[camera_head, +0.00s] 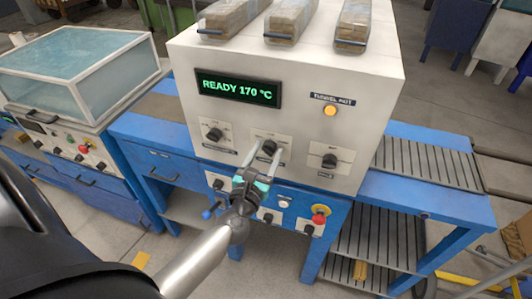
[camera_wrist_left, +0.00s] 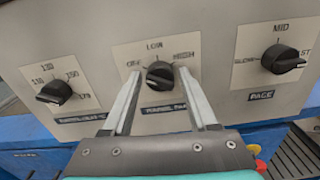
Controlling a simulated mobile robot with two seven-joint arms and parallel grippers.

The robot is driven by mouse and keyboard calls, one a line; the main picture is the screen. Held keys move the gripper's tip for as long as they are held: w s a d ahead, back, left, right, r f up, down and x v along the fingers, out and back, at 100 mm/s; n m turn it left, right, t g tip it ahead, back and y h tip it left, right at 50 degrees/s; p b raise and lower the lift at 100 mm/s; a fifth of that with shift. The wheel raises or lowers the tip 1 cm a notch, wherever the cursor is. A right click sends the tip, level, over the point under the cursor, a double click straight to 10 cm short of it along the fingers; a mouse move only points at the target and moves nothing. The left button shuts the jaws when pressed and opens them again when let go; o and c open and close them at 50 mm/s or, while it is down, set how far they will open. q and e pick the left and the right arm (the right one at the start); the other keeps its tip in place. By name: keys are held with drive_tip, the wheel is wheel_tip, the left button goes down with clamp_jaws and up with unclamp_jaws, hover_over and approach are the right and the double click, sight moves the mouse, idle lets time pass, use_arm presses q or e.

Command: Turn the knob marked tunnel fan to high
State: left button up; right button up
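The tunnel fan knob (camera_wrist_left: 160,75) is black and sits on a cream plate marked off, low and high, the middle of three knobs on the white machine's front. In the head view the same knob (camera_head: 270,147) is partly hidden by my left gripper (camera_head: 266,151). In the wrist view the left gripper (camera_wrist_left: 160,72) is open, one finger on each side of the knob, with small gaps apparent. I cannot tell for sure which mark the knob points to. My right gripper is not in view.
A temperature knob (camera_wrist_left: 54,92) is on the left and a pace knob (camera_wrist_left: 283,59) on the right. The display (camera_head: 238,88) reads READY 170 °C, and an orange lamp (camera_head: 330,111) is lit. A red emergency button (camera_head: 320,210) is on the blue frame below.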

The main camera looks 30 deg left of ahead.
use_arm(q)
clamp_jaws()
idle(0.5)
drive_tip(key=m+p, duration=0.1)
drive_tip(key=m, duration=0.4)
drive_tip(key=shift+m, duration=0.4)
drive_tip(key=m+p, duration=0.2)
drive_tip(key=m, duration=0.4)
drive_tip(key=shift+d, duration=0.1)
drive_tip(key=m+p, duration=0.2)
drive_tip(key=m, duration=0.4)
drive_tip(key=shift+f+m, duration=0.1)
drive_tip(key=shift+m, duration=0.2)
drive_tip(key=m+p, duration=0.2)
drive_tip(key=m, duration=0.3)
drive_tip(key=shift+f, duration=0.1)
drive_tip(key=shift+m, duration=0.4)
